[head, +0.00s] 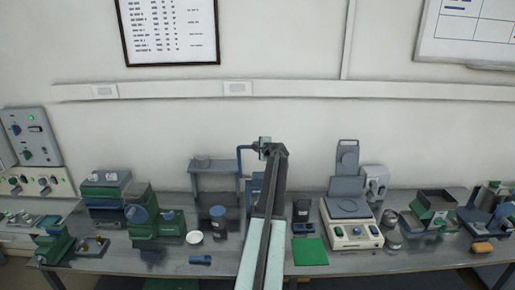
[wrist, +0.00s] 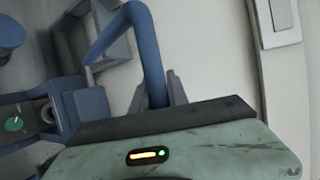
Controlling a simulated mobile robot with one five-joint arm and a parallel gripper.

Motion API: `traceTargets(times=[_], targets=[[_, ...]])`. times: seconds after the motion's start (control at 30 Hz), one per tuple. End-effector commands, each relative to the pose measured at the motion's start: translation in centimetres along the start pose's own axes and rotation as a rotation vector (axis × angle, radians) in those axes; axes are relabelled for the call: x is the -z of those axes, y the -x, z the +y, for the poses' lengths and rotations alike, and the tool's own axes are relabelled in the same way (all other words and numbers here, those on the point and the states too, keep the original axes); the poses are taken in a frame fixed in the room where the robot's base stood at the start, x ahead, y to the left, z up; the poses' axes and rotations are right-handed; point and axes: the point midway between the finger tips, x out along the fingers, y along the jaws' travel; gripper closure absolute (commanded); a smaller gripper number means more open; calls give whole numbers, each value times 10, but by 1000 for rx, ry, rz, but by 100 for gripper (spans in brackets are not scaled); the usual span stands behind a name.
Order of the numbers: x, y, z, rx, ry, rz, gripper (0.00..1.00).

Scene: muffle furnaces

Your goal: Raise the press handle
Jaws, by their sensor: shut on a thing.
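The press (head: 255,187) is blue and stands at the back middle of the bench, mostly hidden behind my arm in the head view. Its bent blue handle (head: 243,149) rises above the bench to the left of my gripper (head: 264,149). In the wrist view the blue handle (wrist: 151,55) bends over, and its end runs down between the two grey fingers of my gripper (wrist: 160,92). The gripper is shut on the handle. The fingertips are small and partly hidden behind the gripper body. A blue part of the press with a green knob shows at left.
A grey raised stand (head: 215,167) is left of the press. A green mat (head: 310,251) and a cream balance (head: 351,236) lie to the right of my arm. The wall is close behind.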

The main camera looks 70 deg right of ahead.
Motion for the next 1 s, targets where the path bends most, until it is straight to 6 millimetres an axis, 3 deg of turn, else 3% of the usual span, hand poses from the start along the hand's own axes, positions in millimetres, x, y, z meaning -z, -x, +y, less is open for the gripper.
traceTargets(times=[0.8, 0.83, 0.87, 0.9, 1.0], targets=[[2, 0, 2, -4, 5, 2, 100], [2, 0, 2, -4, 4, 2, 72], [2, 0, 2, -3, 4, 2, 64], [2, 0, 2, -3, 4, 2, 59], [3, 0, 1, -2, 3, 3, 59]])
